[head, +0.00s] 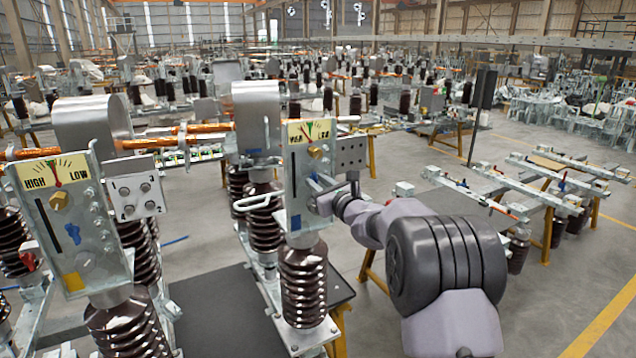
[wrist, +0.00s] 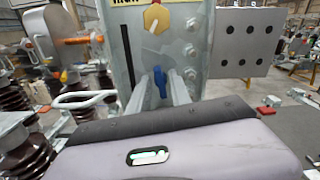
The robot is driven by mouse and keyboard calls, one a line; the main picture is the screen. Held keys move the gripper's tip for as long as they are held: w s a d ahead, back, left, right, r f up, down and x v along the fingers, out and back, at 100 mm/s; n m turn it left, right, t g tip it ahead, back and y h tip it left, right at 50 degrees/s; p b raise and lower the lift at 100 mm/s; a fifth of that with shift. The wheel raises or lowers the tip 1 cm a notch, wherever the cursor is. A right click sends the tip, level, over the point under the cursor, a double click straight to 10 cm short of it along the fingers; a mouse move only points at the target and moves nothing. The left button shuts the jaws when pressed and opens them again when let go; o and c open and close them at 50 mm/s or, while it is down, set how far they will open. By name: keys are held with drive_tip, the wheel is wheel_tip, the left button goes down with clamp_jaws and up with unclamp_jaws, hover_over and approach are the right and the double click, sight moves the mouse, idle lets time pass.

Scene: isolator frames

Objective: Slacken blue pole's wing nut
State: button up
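A blue wing nut (wrist: 160,82) sits on the upright metal plate (wrist: 196,45) of the middle pole, below a yellow hexagonal knob (wrist: 157,18). The plate also shows in the head view (head: 298,185), where only a bit of its blue nut (head: 295,222) is visible. My gripper (wrist: 158,88) points at the nut, with one finger on each side of it. The fingers look apart, with small gaps beside the nut; contact cannot be made out. In the head view my gripper (head: 318,206) is at the plate's right edge. The left pole's plate also carries a blue wing nut (head: 73,234).
A drilled metal plate (wrist: 246,42) juts out right of the nut. A white looped handle (wrist: 86,99) stands to its left. Brown ribbed insulators (head: 303,285) support the poles. A table (head: 545,190) with metal bars stands at right; grey floor lies between.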

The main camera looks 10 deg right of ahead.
clamp_jaws()
drive_tip(key=shift+f+b, duration=0.15)
drive_tip(key=shift+b, duration=0.45)
drive_tip(key=shift+n+b, duration=13.9)
drive_tip(key=shift+n, duration=0.4)
